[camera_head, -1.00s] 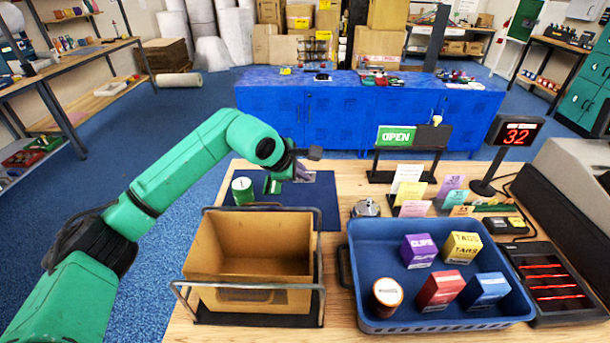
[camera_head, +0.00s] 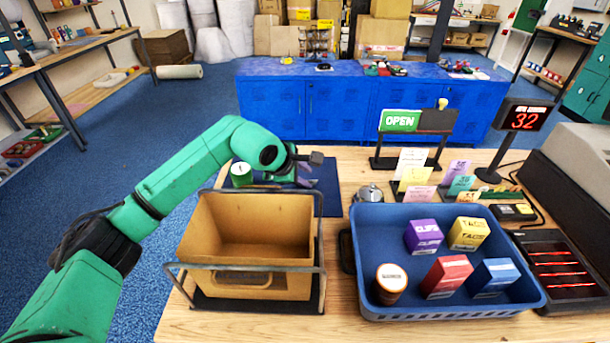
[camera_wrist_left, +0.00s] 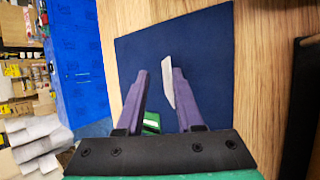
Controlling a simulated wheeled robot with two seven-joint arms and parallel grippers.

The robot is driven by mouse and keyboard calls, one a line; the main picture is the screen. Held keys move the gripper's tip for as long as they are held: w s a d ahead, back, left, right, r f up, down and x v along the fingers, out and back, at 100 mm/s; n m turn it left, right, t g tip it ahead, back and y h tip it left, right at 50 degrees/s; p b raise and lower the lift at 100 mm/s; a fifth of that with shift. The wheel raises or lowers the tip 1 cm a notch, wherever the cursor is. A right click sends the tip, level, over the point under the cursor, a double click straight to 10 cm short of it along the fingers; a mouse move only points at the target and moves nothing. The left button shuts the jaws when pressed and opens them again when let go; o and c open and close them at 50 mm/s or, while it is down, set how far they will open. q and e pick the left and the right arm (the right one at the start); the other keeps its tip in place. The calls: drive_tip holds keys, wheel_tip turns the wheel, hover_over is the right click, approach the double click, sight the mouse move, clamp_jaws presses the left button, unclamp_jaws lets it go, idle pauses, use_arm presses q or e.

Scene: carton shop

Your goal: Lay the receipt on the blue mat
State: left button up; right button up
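The blue mat (camera_head: 330,190) lies on the wooden counter behind the brown carton, and it fills the middle of the left wrist view (camera_wrist_left: 208,50). My left gripper (camera_head: 308,172) is over the mat. In the left wrist view, its two purple fingers (camera_wrist_left: 156,82) stand apart with a clear gap. A thin white slip, seemingly the receipt (camera_wrist_left: 169,82), is against or just beside the inner side of the right-hand finger. I cannot tell whether it touches the mat. The slip is not clear in the head view. My right gripper is not in view.
A green can (camera_head: 241,174) stands at the mat's left. The carton (camera_head: 252,238) in its metal frame stands in front. A blue tray (camera_head: 385,235) of small boxes is at the right, with a bell (camera_head: 369,193) behind. A green object (camera_wrist_left: 151,122) shows between the fingers.

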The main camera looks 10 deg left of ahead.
use_arm(q)
drive_tip(key=shift+s+a+r, duration=0.1)
drive_tip(key=shift+r, duration=0.1)
drive_tip(key=b+v, duration=0.3)
drive_tip(key=v, duration=1.1)
drive_tip(key=shift+s, duration=0.1)
